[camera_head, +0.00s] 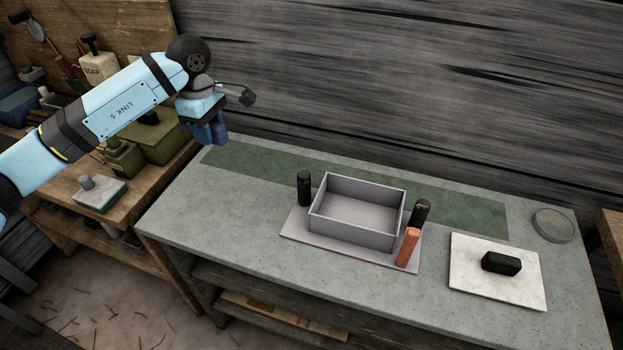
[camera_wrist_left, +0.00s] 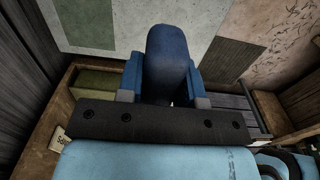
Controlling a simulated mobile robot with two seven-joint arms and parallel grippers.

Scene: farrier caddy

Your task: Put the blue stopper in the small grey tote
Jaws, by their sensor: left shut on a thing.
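A dark blue stopper (camera_wrist_left: 168,60) sits between the fingers of my left gripper (camera_wrist_left: 164,99) in the left wrist view. My left gripper is shut on it. In the head view the stopper (camera_head: 211,132) hangs below the gripper (camera_head: 203,112), at the upper left, raised near the left end of the grey workbench. The small grey tote (camera_head: 350,231) stands open on a thin grey board at the middle of the bench, to the right of and below the gripper in the picture. Its visible inside looks empty. My right gripper is not in view.
Black cylinders stand left (camera_head: 304,188) and right (camera_head: 421,212) of the tote, with an orange block (camera_head: 408,247) at its right front corner. A black-handled white slab (camera_head: 470,281) lies further right, below a round grey disc (camera_head: 553,226). The bench's left end is clear.

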